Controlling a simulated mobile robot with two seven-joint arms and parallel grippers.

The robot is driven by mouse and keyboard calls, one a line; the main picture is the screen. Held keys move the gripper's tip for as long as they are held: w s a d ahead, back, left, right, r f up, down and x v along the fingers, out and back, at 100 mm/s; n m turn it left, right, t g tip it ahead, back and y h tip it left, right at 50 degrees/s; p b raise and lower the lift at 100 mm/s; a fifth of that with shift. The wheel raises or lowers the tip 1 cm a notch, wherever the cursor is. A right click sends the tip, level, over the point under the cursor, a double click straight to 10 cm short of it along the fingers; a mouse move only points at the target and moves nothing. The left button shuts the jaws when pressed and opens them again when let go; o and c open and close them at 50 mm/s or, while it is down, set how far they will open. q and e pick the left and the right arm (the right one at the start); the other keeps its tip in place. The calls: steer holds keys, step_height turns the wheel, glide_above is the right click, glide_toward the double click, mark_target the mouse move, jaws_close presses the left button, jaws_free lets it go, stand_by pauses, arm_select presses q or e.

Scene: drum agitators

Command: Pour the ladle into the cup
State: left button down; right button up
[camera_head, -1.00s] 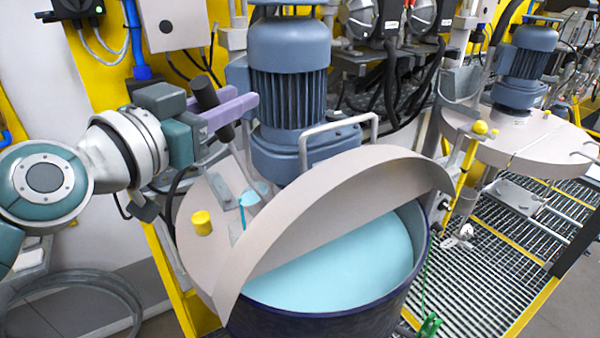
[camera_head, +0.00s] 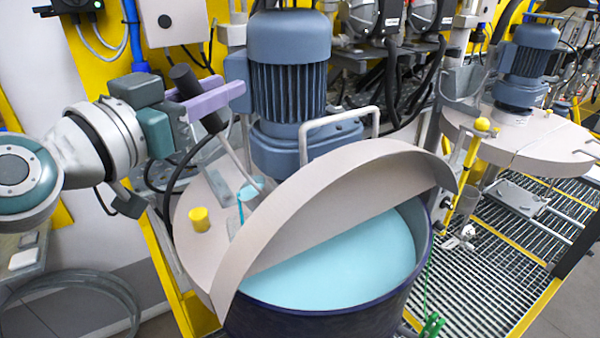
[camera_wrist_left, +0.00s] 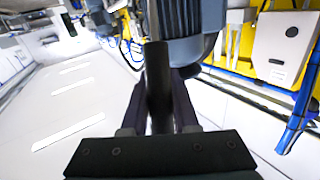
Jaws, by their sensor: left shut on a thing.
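My left gripper (camera_head: 212,101), with purple fingers, is shut on the black handle of the ladle (camera_head: 188,86). In the left wrist view the dark handle (camera_wrist_left: 158,85) stands between both fingers (camera_wrist_left: 162,100). The ladle is tilted, its thin shaft running down to the right. Its small bowl, coated in light blue, is over the beige drum lid, and a thin blue streak hangs below it. I cannot make out the cup; the raised lid flap hides part of the area beside the bowl. My right gripper is not in view.
The drum (camera_head: 330,322) holds light blue liquid (camera_head: 345,262) under a raised lid flap (camera_head: 340,190). A blue-grey motor (camera_head: 288,80) and a metal handle bar (camera_head: 335,120) stand close behind. A yellow knob (camera_head: 199,219) sits on the lid. A second agitator (camera_head: 525,70) is at right.

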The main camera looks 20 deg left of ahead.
arm_select(q)
steer(key=shift+s+a+f+b, duration=0.15)
steer(key=shift+a+b, duration=0.15)
steer(key=shift+b, duration=0.25)
steer(key=shift+s+a+f+b, duration=0.1)
steer(key=shift+a+b, duration=0.05)
steer(key=shift+b, duration=0.2)
steer(key=shift+s+a+f+n+t+b, duration=0.4)
steer(key=shift+a+n+b, duration=0.15)
steer(key=shift+b, duration=0.8)
steer(key=shift+s+a+f+b, duration=0.1)
steer(key=shift+a+b, duration=0.1)
steer(key=shift+b, duration=0.15)
steer(key=shift+s+a+f+n+t+b, duration=0.2)
steer(key=shift+s+a+n+t+b, duration=0.35)
steer(key=shift+b, duration=0.75)
steer(key=shift+s+a+f+n+t+b, duration=0.25)
steer(key=shift+a+b, duration=0.55)
steer(key=shift+b, duration=0.45)
